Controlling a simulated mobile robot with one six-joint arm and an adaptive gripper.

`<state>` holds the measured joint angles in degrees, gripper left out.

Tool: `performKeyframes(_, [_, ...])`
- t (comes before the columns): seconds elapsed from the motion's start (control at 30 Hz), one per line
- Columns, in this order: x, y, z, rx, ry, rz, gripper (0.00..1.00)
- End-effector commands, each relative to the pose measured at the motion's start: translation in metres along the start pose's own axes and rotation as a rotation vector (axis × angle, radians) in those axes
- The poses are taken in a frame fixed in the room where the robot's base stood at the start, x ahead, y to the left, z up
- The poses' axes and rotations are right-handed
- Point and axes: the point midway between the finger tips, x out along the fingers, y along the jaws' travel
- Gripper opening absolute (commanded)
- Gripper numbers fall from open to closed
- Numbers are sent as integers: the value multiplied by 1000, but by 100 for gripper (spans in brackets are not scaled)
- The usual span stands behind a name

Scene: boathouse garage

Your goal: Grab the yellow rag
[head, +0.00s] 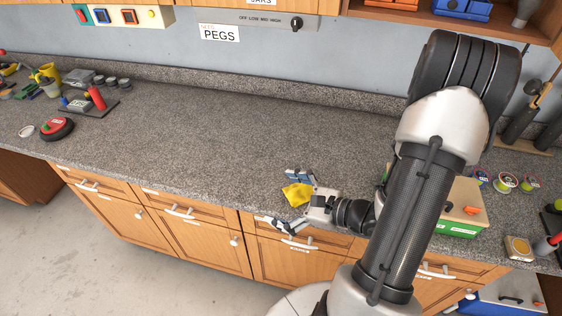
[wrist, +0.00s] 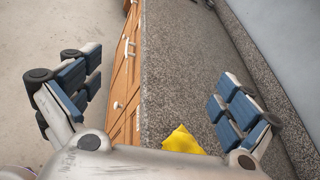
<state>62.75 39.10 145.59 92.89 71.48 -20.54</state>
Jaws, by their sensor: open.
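The yellow rag (head: 297,194) lies crumpled on the grey speckled counter near its front edge. In the wrist view the rag (wrist: 182,141) shows low in the picture, partly hidden behind my gripper's body, nearer the right finger. My gripper (head: 289,201) is open, its two blue-padded fingers spread wide, one on the far side of the rag and one out by the counter's front edge. In the wrist view my gripper (wrist: 158,100) has nothing between its fingertips. I cannot tell whether a finger touches the rag.
The counter (head: 220,125) is clear left of the rag. A green-and-cream box (head: 462,205) stands right of my arm, with several round tins (head: 505,182) behind. Wooden drawers (head: 180,211) with handles lie below the edge. A red-and-black round object (head: 56,128) sits far left.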

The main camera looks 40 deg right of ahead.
Motion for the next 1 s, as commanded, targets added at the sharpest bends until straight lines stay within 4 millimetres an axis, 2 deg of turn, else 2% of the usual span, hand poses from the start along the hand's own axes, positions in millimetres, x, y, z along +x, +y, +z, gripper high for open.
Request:
performKeyframes(0.03, [-13,-13,-25,114,19,-111,100])
performKeyframes(0.1, [-29,-27,-57,231,48,-252,100])
performKeyframes(0.2, [-52,-36,-96,358,90,-408,100])
performKeyframes(0.3, [-67,-38,-121,438,121,-505,100])
performKeyframes(0.4, [-73,-38,-135,472,138,-552,100])
performKeyframes(0.57, [-58,-46,-146,475,144,-559,100])
performKeyframes(1.0, [12,-86,-164,475,141,-557,100])
